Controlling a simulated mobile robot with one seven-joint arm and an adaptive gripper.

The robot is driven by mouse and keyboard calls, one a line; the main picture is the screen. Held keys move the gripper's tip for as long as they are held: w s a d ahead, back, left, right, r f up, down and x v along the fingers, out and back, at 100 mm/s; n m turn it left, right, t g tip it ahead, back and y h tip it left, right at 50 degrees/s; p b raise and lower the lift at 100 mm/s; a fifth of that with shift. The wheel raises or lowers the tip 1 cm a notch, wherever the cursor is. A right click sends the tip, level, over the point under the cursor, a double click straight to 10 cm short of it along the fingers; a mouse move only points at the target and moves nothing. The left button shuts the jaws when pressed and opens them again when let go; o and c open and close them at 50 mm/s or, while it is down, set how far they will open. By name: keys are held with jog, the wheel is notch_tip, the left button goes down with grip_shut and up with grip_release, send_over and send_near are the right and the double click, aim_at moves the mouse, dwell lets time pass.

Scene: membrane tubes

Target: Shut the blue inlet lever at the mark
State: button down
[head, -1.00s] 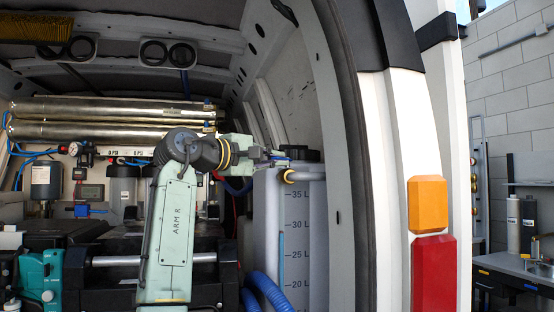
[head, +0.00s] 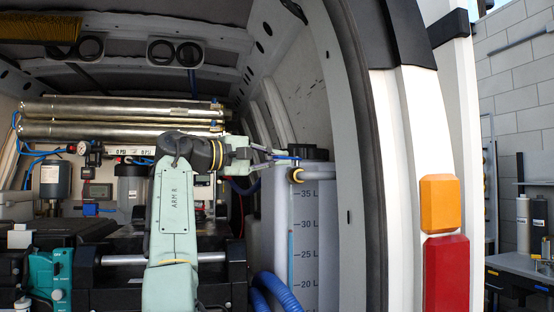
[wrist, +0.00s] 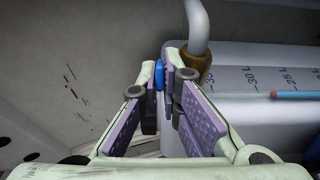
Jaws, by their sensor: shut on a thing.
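The blue lever (wrist: 159,74) shows as a small blue piece between the fingertips in the wrist view, beside the brass-coloured collar (wrist: 196,62) of a pale pipe. In the head view its blue bar (head: 287,157) shows at the tip of my gripper (head: 291,158), just above the collar (head: 295,175) at the top of the white tank (head: 308,235). My gripper (wrist: 166,74) is shut on the lever; its pads hide most of it. I cannot make out the mark or the lever's exact angle.
The van's door frame (head: 350,150) stands close right of the tank. Metal cylinders (head: 120,110) lie across the back, with gauges and filter housings below. A blue corrugated hose (head: 278,290) runs low beside the tank. The grey wall (wrist: 75,70) is left of the fingers.

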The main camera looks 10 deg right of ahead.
jog(key=shift+s, duration=0.15)
jog(key=c, duration=2)
grip_release()
jog(key=shift+s+d, duration=0.1)
jog(key=shift+s, duration=0.05)
jog(key=shift+c, duration=0.2)
jog(key=shift+o, duration=1.3)
jog(key=v, duration=1.2)
jog(key=shift+c, duration=0.3)
